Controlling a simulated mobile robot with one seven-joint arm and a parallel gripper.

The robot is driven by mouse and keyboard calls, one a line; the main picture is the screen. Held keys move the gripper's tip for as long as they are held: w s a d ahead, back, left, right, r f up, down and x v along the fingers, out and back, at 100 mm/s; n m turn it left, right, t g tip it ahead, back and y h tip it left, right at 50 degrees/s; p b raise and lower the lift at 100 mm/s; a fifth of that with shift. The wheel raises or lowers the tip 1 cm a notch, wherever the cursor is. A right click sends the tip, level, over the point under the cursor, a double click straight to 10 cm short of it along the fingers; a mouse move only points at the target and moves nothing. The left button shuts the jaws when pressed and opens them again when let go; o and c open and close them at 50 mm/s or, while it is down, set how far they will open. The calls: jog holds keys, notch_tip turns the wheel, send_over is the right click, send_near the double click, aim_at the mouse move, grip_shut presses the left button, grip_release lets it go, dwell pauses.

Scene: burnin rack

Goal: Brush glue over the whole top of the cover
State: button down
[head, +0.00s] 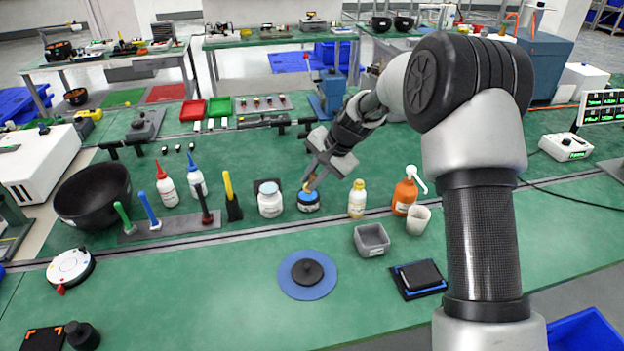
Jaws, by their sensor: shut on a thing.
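My gripper (316,176) reaches down from the right, just above a small dark jar with a blue top (308,204). It is shut on a small yellow-orange thing (308,187), perhaps a brush handle; its lower end meets the jar's top, and I cannot tell whether it is inside. A black round piece with a knob (307,271) lies on a blue disc (288,285) near the front middle. A black flat block (421,273) sits in a blue-edged tray to the right. I cannot tell which of these is the cover. No glue is visible on either.
A white jar (270,203) stands left of the dark jar, a yellow-capped bottle (357,199) right of it. A grey bin (371,240), a white cup (418,220) and an orange pump bottle (404,193) are farther right.

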jog(key=shift+f+b, duration=0.4)
jog(key=shift+f, duration=0.3)
dwell(1.3)
jog(key=shift+r+p, duration=2.35)
jog(key=shift+r, duration=1.25)
